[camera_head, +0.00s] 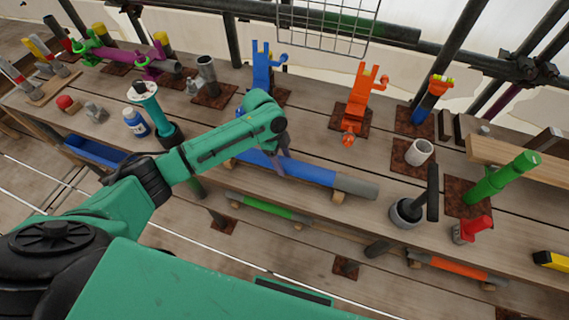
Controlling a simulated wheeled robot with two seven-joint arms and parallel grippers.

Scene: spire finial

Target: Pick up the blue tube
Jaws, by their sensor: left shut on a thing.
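The blue tube (310,172) lies lengthwise near the front of the wooden bench, with a grey end section (357,185) on its right. A small wooden block shows under its right part. My left gripper (281,162) reaches down onto the tube's left-middle part and is shut on it. The wrist hides part of the tube's top there. I cannot tell whether the tube is clear of its supports. My right gripper does not show.
Behind the tube stand a blue holder (263,68) and an orange holder (362,95). A black-handled tool stands in a grey pot (405,213) to the right. A green tube (268,209) and an orange tube (455,267) lie lower in front. A wire grid hangs above.

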